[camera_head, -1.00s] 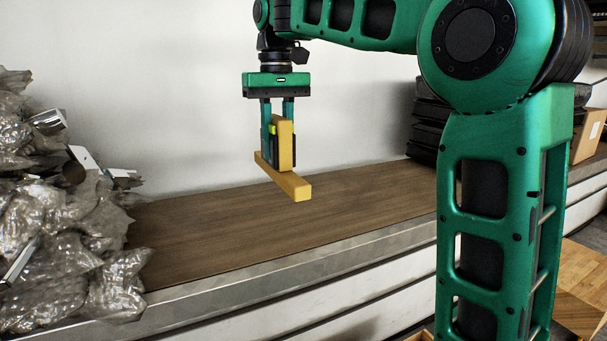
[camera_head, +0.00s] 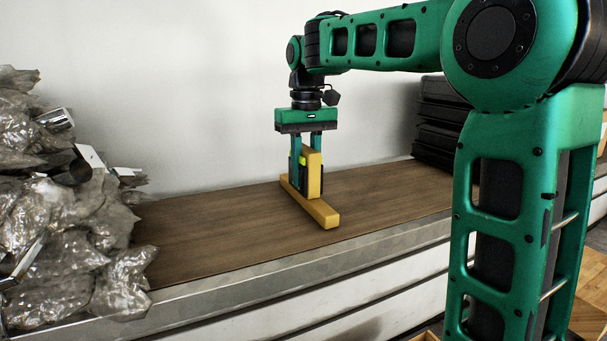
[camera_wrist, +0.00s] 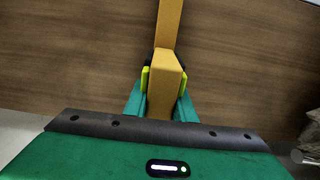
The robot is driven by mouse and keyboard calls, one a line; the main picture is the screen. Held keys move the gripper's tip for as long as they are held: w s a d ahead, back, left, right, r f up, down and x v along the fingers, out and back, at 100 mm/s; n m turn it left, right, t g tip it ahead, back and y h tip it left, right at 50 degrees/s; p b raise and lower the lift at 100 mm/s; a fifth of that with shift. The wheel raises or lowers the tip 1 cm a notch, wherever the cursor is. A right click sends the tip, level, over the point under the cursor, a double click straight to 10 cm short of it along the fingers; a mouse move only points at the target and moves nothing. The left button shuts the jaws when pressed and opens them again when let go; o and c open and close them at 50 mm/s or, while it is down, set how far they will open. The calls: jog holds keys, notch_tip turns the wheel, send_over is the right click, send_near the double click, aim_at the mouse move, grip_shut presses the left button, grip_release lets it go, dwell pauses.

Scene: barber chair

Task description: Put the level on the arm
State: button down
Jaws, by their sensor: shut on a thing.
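A yellow piece (camera_head: 315,177) shows in the head view: an upright block on a long flat bar. In the wrist view the block (camera_wrist: 165,72) stands between the fingers, with the bar running away to the top of the picture. My gripper (camera_head: 307,182) is shut on the upright block and points down. The bar hangs just above or rests on the brown board; I cannot tell which. No separate level and arm can be made out; I cannot tell which of them this piece is.
The brown board (camera_head: 200,235) on the bench is clear around the piece. Crumpled clear plastic bags (camera_head: 75,230) heap at the left. A stack of black items (camera_head: 440,125) stands at the back right. A white wall (camera_head: 180,90) rises behind.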

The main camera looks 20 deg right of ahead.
jog(key=c, duration=1.5)
grip_release()
jog(key=shift+f, duration=0.1)
